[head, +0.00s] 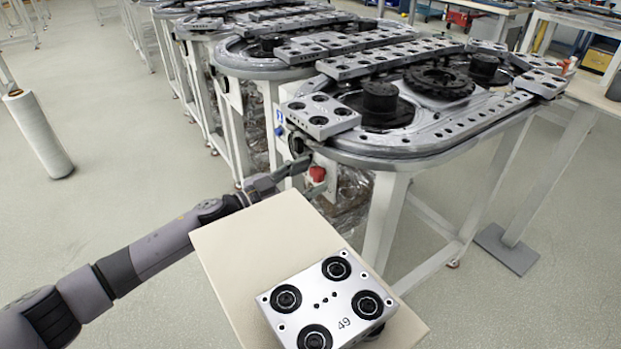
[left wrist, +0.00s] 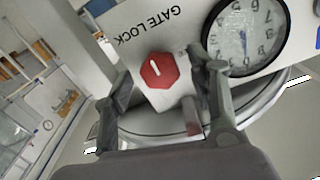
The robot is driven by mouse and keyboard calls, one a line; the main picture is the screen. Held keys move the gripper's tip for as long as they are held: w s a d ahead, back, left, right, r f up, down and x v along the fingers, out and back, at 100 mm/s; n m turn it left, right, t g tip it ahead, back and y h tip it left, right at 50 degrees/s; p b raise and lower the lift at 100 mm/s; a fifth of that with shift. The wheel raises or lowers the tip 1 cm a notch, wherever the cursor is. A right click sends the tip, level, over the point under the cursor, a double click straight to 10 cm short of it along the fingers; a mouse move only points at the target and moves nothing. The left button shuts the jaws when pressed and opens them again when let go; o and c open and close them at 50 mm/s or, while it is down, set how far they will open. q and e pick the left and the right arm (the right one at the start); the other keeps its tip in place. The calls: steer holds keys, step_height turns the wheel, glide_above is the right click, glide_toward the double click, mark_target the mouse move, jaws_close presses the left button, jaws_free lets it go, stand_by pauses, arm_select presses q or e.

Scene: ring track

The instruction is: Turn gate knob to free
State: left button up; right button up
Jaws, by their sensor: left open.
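The red gate knob (left wrist: 160,71) is on a pale panel (left wrist: 178,35) marked "GATE LOCK", lettering upside down in the left wrist view. The knob is many-sided, with a short white mark on its face. It also shows in the head view (head: 317,174), low on the near track's end. My left gripper (left wrist: 166,82) is open, with one finger on each side of the knob; I cannot tell whether they touch it. In the head view my left gripper (head: 282,176) reaches in from the left beside the knob. My right gripper is not in view.
A cream board (head: 245,237) is just in front of my left gripper, carrying a metal carriage marked 49 (head: 322,298). The ring track (head: 405,150) stands behind the knob. Open floor (head: 110,190) lies left.

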arm_select(q)
steer(key=shift+w+d, duration=0.2)
steer(key=shift+d, duration=0.15)
steer(key=c, duration=1.1)
steer(key=shift+c, duration=0.2)
